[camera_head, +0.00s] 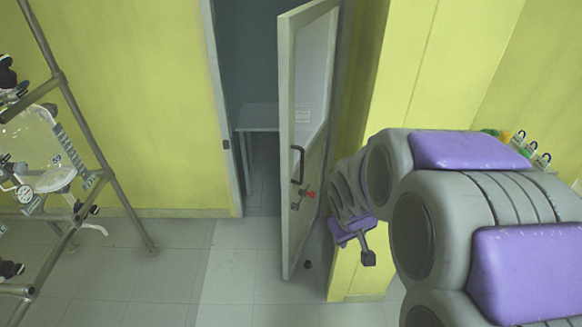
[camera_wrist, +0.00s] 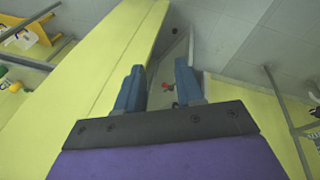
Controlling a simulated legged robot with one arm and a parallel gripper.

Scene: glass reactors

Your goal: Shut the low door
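The low door (camera_head: 290,110) is a grey-framed door with a pale panel. It stands ajar, swung out from its doorway, in the middle of the head view. It has a dark handle (camera_head: 297,165) and a red knob (camera_head: 310,194). My gripper (camera_head: 368,257) is right of the door, in front of the yellow wall, apart from the door. In the wrist view my gripper (camera_wrist: 159,66) shows two blue fingers spread apart with nothing held between them. Part of the door and its red knob (camera_wrist: 167,86) show beyond the gap between the fingers.
A metal pipe frame with glass reactor parts (camera_head: 45,150) stands at the left. A grey table (camera_head: 258,117) shows inside the doorway. A yellow wall corner (camera_head: 355,272) is close by my gripper. The tiled floor (camera_head: 235,275) in front of the door is clear.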

